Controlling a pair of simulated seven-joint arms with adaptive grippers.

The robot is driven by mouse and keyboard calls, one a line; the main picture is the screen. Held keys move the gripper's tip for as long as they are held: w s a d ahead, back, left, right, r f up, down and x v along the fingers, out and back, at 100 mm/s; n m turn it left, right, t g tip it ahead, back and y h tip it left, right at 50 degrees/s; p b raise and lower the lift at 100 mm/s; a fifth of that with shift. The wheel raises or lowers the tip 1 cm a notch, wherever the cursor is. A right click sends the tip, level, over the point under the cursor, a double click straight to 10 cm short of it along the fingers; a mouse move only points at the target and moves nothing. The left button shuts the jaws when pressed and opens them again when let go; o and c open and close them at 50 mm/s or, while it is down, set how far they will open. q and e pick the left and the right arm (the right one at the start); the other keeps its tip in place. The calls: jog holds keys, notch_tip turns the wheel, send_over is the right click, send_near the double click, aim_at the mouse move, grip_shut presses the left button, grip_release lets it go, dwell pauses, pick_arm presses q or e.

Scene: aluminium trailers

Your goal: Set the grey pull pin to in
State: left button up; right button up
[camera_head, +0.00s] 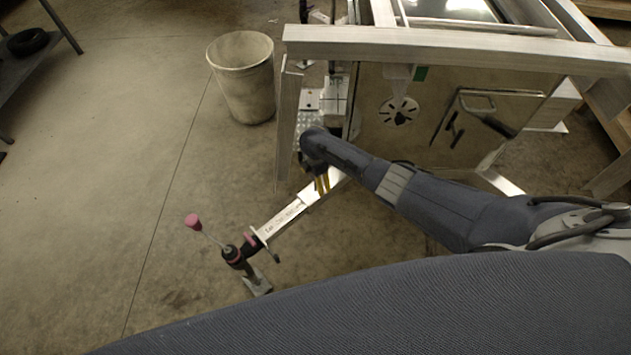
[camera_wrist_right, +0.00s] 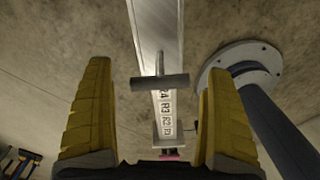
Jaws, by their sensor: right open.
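In the right wrist view the grey pull pin (camera_wrist_right: 160,83) shows as a T-shaped handle with a short stem, in front of an aluminium bar (camera_wrist_right: 146,22). My right gripper (camera_wrist_right: 158,105) is open, with one yellow finger on each side of the pin's handle and visible gaps to both. Its jaws hold nothing. In the head view my right gripper (camera_head: 321,184) is over the aluminium bar (camera_head: 282,218), and the pin cannot be made out there. How deep the pin sits is not clear. My left gripper is not in view.
The bar carries printed labels and ends at a dark jack with a pink-knobbed crank (camera_head: 193,221). The aluminium trailer frame (camera_head: 440,47) stands at the upper right. A pale bin (camera_head: 243,85) stands at the back.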

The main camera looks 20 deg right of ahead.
jog(key=shift+f, duration=0.65)
jog(key=c, duration=1.8)
